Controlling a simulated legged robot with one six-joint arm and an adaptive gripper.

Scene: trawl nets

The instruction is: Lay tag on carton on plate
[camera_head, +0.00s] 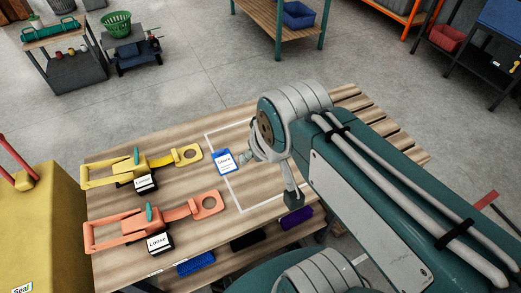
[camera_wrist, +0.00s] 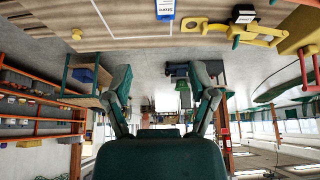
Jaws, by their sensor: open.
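A blue-edged white tag (camera_head: 224,160) reading "Store" lies at the left side of a white outline on the wooden table. It also shows at the top of the wrist view (camera_wrist: 166,9), where the table is at the top. My gripper (camera_head: 268,180) is above the outlined area, right of the tag and partly hidden by its own wrist. In the wrist view its two fingers (camera_wrist: 163,75) stand wide apart with nothing between them. I cannot make out a carton or a plate for certain.
A yellow frame tool (camera_head: 140,168) and an orange one (camera_head: 150,220), each with a white label, lie left of the tag. A yellow box (camera_head: 40,235) stands at the left. Blue, black and purple brushes (camera_head: 196,263) sit at the front edge. The outlined area looks bare.

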